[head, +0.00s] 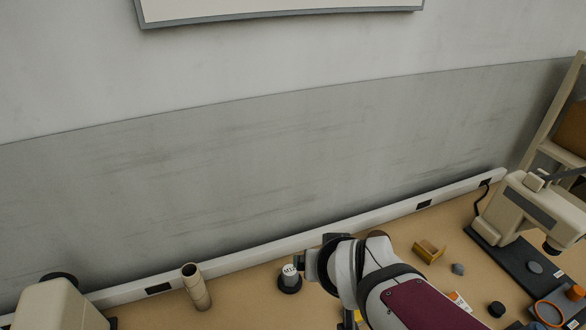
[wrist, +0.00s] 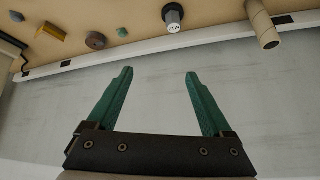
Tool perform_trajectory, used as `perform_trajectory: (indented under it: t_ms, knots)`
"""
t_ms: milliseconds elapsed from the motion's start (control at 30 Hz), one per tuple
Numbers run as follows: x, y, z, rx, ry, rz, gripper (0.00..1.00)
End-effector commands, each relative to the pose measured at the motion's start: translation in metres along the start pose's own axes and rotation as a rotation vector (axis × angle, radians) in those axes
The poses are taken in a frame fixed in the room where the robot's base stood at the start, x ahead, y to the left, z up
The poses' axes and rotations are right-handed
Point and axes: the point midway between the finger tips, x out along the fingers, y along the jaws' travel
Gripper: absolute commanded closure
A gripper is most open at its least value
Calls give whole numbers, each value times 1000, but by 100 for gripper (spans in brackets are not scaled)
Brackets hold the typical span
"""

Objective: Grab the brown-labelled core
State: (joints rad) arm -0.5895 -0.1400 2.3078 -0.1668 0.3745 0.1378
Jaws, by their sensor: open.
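A brown cardboard tube (head: 196,287) stands near the wall on the left part of the table. It also shows at the upper right of the wrist view (wrist: 264,24). No label on it can be made out, so I cannot tell whether it is the brown-labelled core. My gripper (wrist: 159,73) is open, with two green fingers apart and nothing between them. It is apart from the tube, which lies beyond the right finger in the wrist view. In the head view my arm hides the fingers.
A white-topped piece on a dark base (head: 290,277) stands between the tube and my arm; it also shows in the wrist view (wrist: 172,16). A yellow box (head: 428,250), a grey piece (head: 458,269) and a beige machine (head: 530,205) are at right. Another beige machine (head: 60,305) is front left.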

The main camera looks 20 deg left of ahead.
Motion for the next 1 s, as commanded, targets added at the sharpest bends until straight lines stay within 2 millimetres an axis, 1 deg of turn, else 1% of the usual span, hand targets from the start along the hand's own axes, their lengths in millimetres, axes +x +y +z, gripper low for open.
perform_trajectory:
  t_ms: [33,67,100,133,167,200,267,300,400,500,600,667,767,867,1000]
  knots:
    - [16,-38,-13,-103,71,-71,16]
    - [23,-64,-21,-161,125,-119,16]
    - [30,-101,-29,-240,201,-191,16]
    - [33,-130,-32,-294,255,-247,16]
    - [34,-159,-34,-347,311,-307,16]
    - [33,-198,-31,-411,381,-389,16]
    - [25,-256,-20,-498,484,-519,16]
    - [58,-240,1,-482,462,-490,16]
    - [106,-232,35,-478,466,-486,16]
    - [137,-229,58,-477,472,-487,16]
    - [155,-228,70,-476,478,-487,16]
    - [161,-229,72,-476,481,-488,16]
    - [172,-236,69,-476,483,-489,16]
    - [185,-245,63,-477,484,-489,16]
    - [208,-261,53,-476,484,-489,16]
